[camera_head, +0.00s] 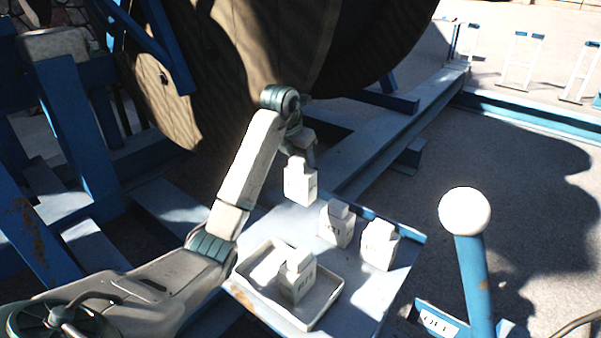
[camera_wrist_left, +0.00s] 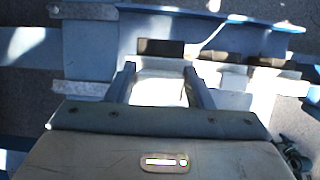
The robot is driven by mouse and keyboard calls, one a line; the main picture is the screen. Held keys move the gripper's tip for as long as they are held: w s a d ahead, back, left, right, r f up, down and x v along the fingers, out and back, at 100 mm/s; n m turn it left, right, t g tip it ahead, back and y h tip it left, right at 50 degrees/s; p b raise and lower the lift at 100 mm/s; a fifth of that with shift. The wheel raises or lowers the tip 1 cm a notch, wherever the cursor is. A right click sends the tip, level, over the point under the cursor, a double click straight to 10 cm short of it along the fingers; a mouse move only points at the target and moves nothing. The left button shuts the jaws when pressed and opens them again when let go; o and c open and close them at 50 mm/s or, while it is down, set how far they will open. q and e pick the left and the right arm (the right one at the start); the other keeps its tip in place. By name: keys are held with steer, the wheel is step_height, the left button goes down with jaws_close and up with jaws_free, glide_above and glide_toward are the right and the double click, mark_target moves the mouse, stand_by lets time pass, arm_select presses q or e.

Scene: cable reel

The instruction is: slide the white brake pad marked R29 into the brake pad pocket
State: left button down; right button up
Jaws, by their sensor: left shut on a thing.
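My left gripper (camera_head: 303,151) is shut on a white block-shaped brake pad (camera_head: 299,184) with a narrower top, held upright above the far part of a small blue-edged table. The marking on this pad is too small to read. In the left wrist view the pad (camera_wrist_left: 158,88) sits between the two fingers of my left gripper (camera_wrist_left: 159,80). Another white pad (camera_head: 298,279) stands in a shallow white tray (camera_head: 322,314); its dark marking is not clearly legible. I cannot make out the brake pad pocket. My right gripper is not in view.
Two more white pads (camera_head: 337,226) (camera_head: 379,247) stand on the table (camera_head: 395,280) right of the tray. A large wooden reel (camera_head: 215,60) stands behind. A blue lever with a white ball (camera_head: 465,211) rises at the right. Blue beams (camera_head: 400,125) run behind the table.

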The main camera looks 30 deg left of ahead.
arm_select(q)
steer(key=shift+r, duration=0.8)
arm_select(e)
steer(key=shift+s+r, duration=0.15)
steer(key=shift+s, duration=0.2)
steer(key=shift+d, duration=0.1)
arm_select(q)
steer(key=shift+r, duration=0.1)
steer(key=shift+r+p, duration=1.2)
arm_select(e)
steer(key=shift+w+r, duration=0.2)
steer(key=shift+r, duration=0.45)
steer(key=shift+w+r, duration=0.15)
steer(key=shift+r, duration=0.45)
